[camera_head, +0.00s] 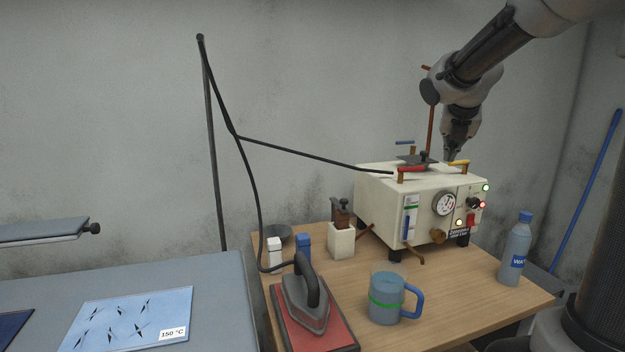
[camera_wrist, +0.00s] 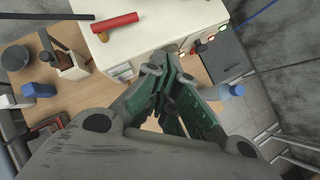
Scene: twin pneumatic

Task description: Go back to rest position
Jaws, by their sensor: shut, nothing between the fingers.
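My gripper (camera_head: 450,157) is shut and empty. In the head view it points down just above the back right part of the white machine (camera_head: 375,190), close to the yellow-handled lever (camera_head: 459,163); I cannot tell whether it touches anything. In the wrist view the fingers (camera_wrist: 172,62) come together in front of the machine's top (camera_wrist: 165,22). The machine also carries a red-handled lever (camera_head: 411,169), a blue-handled lever (camera_head: 405,143), a gauge (camera_head: 444,203) and lit lamps. The red handle shows in the wrist view too (camera_wrist: 115,22).
On the wooden table (camera_head: 455,290) stand an iron (camera_head: 305,300) on a red pad, a mug (camera_head: 386,297) and a water bottle (camera_head: 515,250). A black hose (camera_head: 300,156) runs from a pole (camera_head: 212,150) to the machine. An ironing surface (camera_head: 215,290) lies at left.

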